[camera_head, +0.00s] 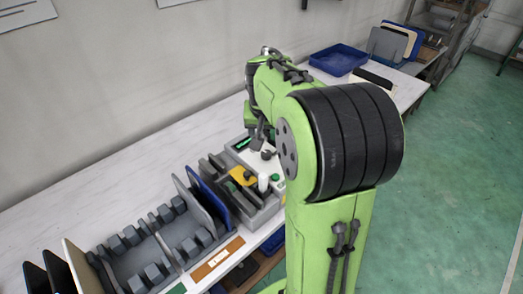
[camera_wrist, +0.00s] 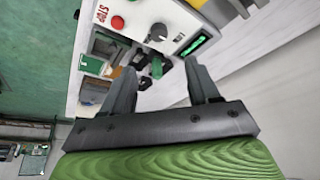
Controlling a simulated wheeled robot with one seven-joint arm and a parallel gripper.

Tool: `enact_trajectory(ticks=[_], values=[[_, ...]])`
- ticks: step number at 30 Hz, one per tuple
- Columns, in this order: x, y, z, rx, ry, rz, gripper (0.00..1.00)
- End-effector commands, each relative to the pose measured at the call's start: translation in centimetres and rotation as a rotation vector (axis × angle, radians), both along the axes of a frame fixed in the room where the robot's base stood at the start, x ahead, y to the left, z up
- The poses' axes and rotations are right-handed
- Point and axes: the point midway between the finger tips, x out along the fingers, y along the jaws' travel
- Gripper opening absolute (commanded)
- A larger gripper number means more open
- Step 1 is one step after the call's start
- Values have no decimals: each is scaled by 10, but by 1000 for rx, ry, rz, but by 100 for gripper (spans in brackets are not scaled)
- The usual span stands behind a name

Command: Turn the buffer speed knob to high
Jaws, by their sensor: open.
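In the wrist view, a dark round knob with a grey pointer (camera_wrist: 157,33) sits on the white control panel (camera_wrist: 140,12), between a red button marked STOP (camera_wrist: 117,22) and a lit green display (camera_wrist: 194,45). Its labels are too small to read, so I cannot tell its setting. My gripper (camera_wrist: 160,66) is open, its two dark fingers apart and pointing at the machine. The knob lies beyond the fingertips, and I see no contact. A green part (camera_wrist: 157,68) shows between the fingers. In the head view, my arm hides much of the panel; the knob (camera_head: 268,152) shows beside it.
A grey rack (camera_head: 150,255) with upright panels stands left of the machine. A blue panel (camera_head: 208,195) stands close to the machine's left side. A blue tray (camera_head: 338,60) lies farther back. Bare table (camera_head: 110,185) lies behind the rack.

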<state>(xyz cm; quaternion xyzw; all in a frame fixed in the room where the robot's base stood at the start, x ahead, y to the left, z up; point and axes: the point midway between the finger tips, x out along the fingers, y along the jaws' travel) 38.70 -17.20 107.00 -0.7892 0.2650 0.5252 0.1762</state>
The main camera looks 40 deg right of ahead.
Motion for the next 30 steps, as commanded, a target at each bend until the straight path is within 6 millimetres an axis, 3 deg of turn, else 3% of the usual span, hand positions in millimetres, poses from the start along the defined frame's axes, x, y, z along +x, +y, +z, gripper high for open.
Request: enact_trajectory(ticks=[1, 6, 15, 26, 30], values=[[3, -3, -16, 3, 6, 0, 60], [16, -13, -58, 4, 7, 0, 60], [37, -28, -117, 3, 4, 1, 60], [41, -31, -126, 0, 1, 2, 60], [41, -31, -126, 1, 2, 2, 43]])
